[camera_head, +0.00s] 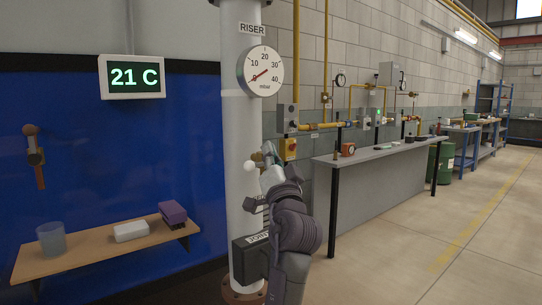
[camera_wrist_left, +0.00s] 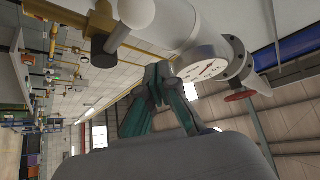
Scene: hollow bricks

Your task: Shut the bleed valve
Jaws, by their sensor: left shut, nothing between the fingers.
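The bleed valve appears to be the brass fitting (camera_wrist_left: 103,22) on the white riser pipe in the left wrist view, with a white round knob (camera_wrist_left: 136,12) beside it. The white knob also shows in the head view (camera_head: 250,168), in front of the riser (camera_head: 240,125). My left gripper (camera_head: 268,150) is shut and empty, just right of the knob and pointing up. In the wrist view its teal fingers (camera_wrist_left: 158,75) are together, apart from the knob. My right gripper is not in view.
A dial gauge (camera_head: 261,70) sits on the riser above the gripper. A red handwheel (camera_wrist_left: 240,96) shows near the pipe flange. A wooden shelf (camera_head: 90,257) with a cup, white block and purple item stands left.

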